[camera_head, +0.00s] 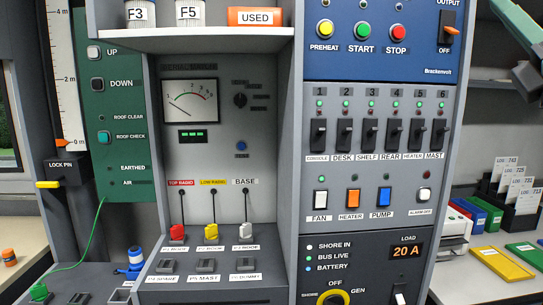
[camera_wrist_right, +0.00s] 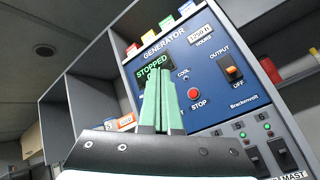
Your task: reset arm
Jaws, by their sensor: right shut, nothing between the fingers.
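My right gripper (camera_wrist_right: 160,85) is shut, with its two green fingers together and nothing between them. In the right wrist view it points up in front of the blue generator panel (camera_wrist_right: 205,110), which has a green "STOPPED" display. I cannot tell whether the fingertips touch the panel. In the head view, part of my right gripper (camera_head: 513,28) shows at the top right corner, to the right of the generator panel (camera_head: 372,60). My left gripper is not in view.
A grey switch panel (camera_head: 436,150) stands below the generator panel. A recess with a meter (camera_head: 191,102) and red, yellow and white plugs lies to its left. A shelf (camera_head: 205,40) juts out above. Coloured trays (camera_head: 503,263) and card files (camera_head: 515,190) stand on the right.

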